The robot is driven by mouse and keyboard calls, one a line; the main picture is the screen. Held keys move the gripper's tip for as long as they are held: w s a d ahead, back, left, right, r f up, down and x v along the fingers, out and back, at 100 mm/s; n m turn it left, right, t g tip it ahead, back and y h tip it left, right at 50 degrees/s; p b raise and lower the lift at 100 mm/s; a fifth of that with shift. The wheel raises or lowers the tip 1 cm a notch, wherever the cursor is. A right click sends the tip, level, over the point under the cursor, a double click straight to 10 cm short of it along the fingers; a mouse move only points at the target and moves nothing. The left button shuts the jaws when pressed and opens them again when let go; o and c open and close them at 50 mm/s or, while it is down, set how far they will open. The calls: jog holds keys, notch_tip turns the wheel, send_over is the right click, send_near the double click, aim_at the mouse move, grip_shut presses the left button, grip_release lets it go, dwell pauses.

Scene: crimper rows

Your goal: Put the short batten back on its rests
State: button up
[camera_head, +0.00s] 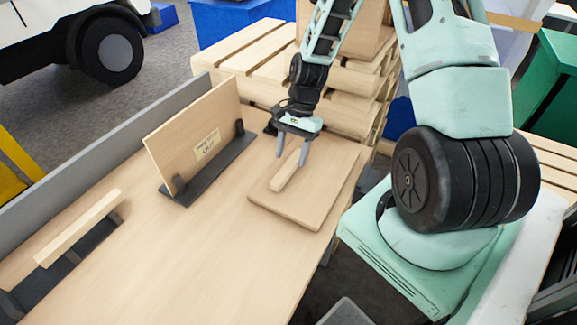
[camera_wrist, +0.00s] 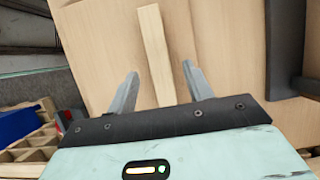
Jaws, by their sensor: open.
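A short pale wooden batten (camera_head: 285,172) lies on a flat wooden board (camera_head: 313,194) near the right side of the workbench. In the wrist view the batten (camera_wrist: 157,52) runs lengthwise between the fingers, with a gap on each side. My gripper (camera_head: 291,157) is open above the batten and points down, one finger on each side; it also shows in the wrist view (camera_wrist: 160,70). Another, longer-looking batten (camera_head: 80,228) lies on dark rests (camera_head: 72,258) at the bench's left. I cannot tell from here which rests belong to the short batten.
A wooden panel (camera_head: 190,112) with a label stands upright in a dark holder (camera_head: 218,172) in the middle of the bench. A grey rail (camera_head: 75,152) edges the bench's far left side. Stacked pallets (camera_head: 255,50) stand behind. The bench's front middle is clear.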

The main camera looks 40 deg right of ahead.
aim_at(289, 169)
jog(key=shift+x, duration=1.3)
grip_shut()
